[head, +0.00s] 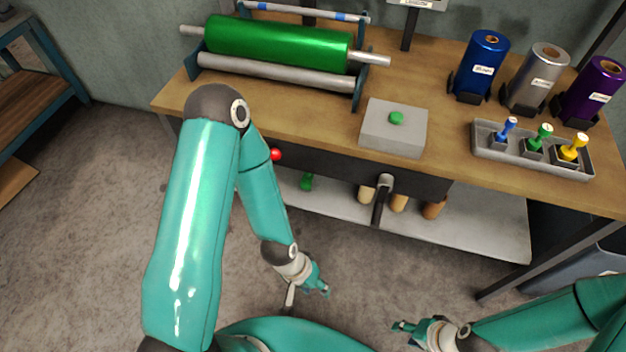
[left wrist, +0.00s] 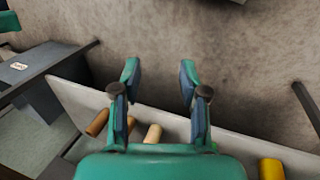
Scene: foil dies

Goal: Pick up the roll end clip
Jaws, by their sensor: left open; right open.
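I cannot single out a roll end clip for certain in either view. A green foil roll (head: 278,42) lies on a stand at the back left of the workbench (head: 455,112), with a pale shaft sticking out at both ends. My left gripper (head: 322,288) is open and empty, in front of the bench and below its top. In the left wrist view its two fingers (left wrist: 158,76) stand apart, with the floor and shelf behind them. My right gripper (head: 402,332) is open and empty at the bottom right, over the floor, away from the bench.
A grey block (head: 393,136) with a green knob sits mid-bench. A tray (head: 483,144) holds blue, green and yellow handled dies. Blue, silver and purple rolls (head: 483,66) stand behind. The lower shelf (head: 480,218) carries wooden cylinders and a small green object (head: 306,182). A red ball (head: 276,154) is at the bench front.

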